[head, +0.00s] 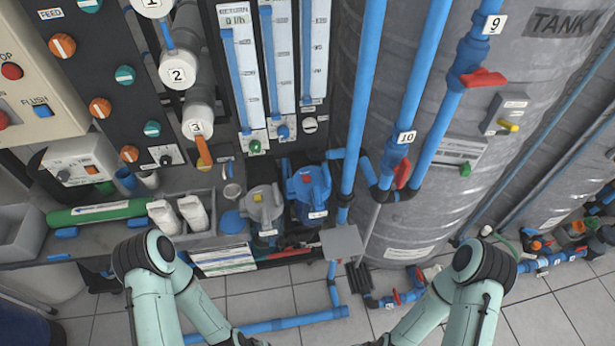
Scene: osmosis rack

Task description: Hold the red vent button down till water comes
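Two filter housings stand at the middle of the head view: a blue one (309,188) and a grey one (262,209) with a small yellow part on top. My arms come in at the bottom, left and right. Both grippers are below the picture edge, so their fingers are hidden.
Blue pipes (359,100) with red-handled valves (483,78) run before the large grey tank (420,215). A grey bench (40,250) holds a green cylinder (100,212) and white bottles (163,216). A low blue pipe (270,325) crosses the tiled floor.

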